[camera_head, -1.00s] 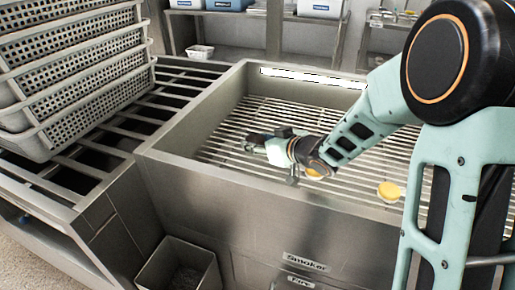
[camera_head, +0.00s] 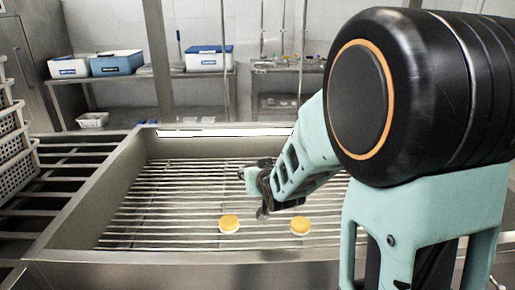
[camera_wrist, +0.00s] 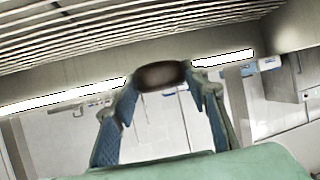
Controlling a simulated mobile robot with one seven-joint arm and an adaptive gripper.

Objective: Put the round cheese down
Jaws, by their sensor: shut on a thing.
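In the wrist view, my gripper (camera_wrist: 160,80) is shut on a dark brown rounded thing, which I take to be the round cheese (camera_wrist: 160,76). It sits between the two fingertips. In the head view, my gripper (camera_head: 254,178) is over the slatted rack (camera_head: 150,215) of the smoker, and the held cheese cannot be made out there. Two yellow-orange round cheeses lie on the rack in front of my gripper, one on the left (camera_head: 229,224) and one on the right (camera_head: 300,226), apart from each other.
The smoker's metal rim (camera_head: 75,215) surrounds the rack. Perforated baskets (camera_head: 14,150) are stacked at the far left. Blue-and-white boxes (camera_head: 117,63) stand on a shelf behind. The left part of the rack is bare.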

